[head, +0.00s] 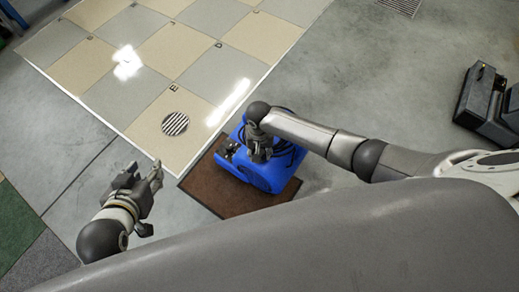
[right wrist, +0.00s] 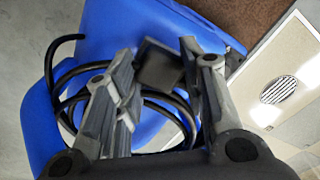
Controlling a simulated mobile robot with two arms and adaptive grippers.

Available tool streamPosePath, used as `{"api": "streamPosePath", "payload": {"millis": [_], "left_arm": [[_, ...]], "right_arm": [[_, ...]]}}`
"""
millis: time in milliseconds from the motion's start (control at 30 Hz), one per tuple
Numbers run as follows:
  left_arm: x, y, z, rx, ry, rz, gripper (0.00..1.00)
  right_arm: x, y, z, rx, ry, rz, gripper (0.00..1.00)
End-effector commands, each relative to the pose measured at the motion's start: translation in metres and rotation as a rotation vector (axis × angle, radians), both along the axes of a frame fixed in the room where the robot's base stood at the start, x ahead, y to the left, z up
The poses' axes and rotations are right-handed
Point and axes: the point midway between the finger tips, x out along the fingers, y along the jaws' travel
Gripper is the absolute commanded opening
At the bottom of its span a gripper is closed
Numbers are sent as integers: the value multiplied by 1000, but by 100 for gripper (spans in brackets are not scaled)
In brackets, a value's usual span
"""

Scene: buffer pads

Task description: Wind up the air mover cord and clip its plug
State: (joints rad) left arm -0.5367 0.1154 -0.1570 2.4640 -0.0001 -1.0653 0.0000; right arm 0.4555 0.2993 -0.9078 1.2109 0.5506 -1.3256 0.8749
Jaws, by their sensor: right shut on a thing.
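The blue air mover (head: 284,174) stands on a brown mat (head: 205,185) in the head view. Its blue housing (right wrist: 190,18) fills much of the right wrist view. The black cord (right wrist: 72,72) lies in loops against the housing, with one end sticking out at upper left. My left gripper (head: 149,178) is open and empty, left of the mat. No clip can be made out.
A tiled floor panel (head: 130,105) with a round vent (head: 175,123) lies beyond the mat. Dark equipment (head: 480,95) stands at the far right. Bare concrete floor lies around them, and green matting (head: 15,225) is at the left edge.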

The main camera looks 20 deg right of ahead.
Motion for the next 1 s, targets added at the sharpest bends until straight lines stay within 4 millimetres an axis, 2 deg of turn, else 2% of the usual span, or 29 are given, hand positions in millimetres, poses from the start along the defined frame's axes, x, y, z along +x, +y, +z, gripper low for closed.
{"api": "streamPosePath", "payload": {"millis": [833, 867, 1000], "left_arm": [[11, -2, 10, -8, -54, -3, 40], [11, -2, 10, -9, -54, -4, 40], [10, -2, 9, -8, -51, -4, 40]], "right_arm": [[0, 0, -4, 0, 0, 0, 0], [0, 0, -4, 0, 0, 0, 41], [0, 0, -4, 0, 0, 0, 59]]}}
